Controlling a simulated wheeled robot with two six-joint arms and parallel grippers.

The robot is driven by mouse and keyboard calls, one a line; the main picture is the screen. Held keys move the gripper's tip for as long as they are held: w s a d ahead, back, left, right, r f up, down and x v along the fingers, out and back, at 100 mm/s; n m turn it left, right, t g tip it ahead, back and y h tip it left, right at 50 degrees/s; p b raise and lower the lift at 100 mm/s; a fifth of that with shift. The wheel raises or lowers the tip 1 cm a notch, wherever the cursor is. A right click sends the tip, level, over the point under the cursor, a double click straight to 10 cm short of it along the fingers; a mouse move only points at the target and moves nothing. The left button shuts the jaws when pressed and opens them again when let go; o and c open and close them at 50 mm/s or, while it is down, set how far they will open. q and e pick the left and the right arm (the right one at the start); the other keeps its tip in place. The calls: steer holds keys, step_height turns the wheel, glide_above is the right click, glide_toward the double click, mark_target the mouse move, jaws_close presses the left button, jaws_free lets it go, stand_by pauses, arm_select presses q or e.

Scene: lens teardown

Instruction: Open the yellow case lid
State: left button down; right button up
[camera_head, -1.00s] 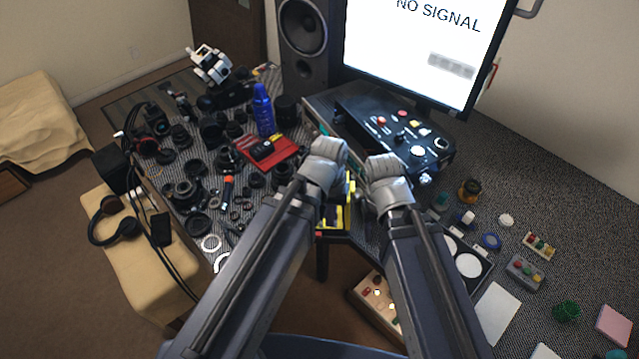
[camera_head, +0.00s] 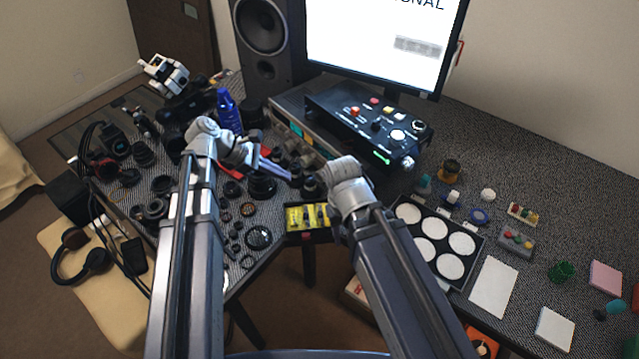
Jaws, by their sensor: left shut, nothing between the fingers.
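The yellow case (camera_head: 295,219) sits at the front edge of the desk, between my two arms. Its yellow inside faces up, with several dark items in it, and a dark front side with a small red spot faces me. I cannot make out clearly where the lid lies. My left gripper (camera_head: 284,173) is shut and empty, above the dark parts behind and to the left of the case. My right wrist is just right of the case and overlaps its right end. The right gripper's fingers are hidden below that wrist, so their state cannot be seen.
Several lens parts, including a black ring (camera_head: 258,237), crowd the desk to the left. A blue bottle (camera_head: 229,112) and a black control box (camera_head: 366,122) stand behind. A black tray with white discs (camera_head: 451,266) lies to the right. The far right desk has clear patches.

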arm_select(q)
steer(key=w+d+f+n+b, duration=0.1)
steer(key=w+d+f+b, duration=0.2)
steer(key=d, duration=0.7)
steer(key=shift+d+f+n+h+b, duration=0.2)
steer(key=shift+f+n+h+b, duration=0.1)
steer(key=shift+f+b, duration=1.1)
steer(key=shift+r, duration=0.2)
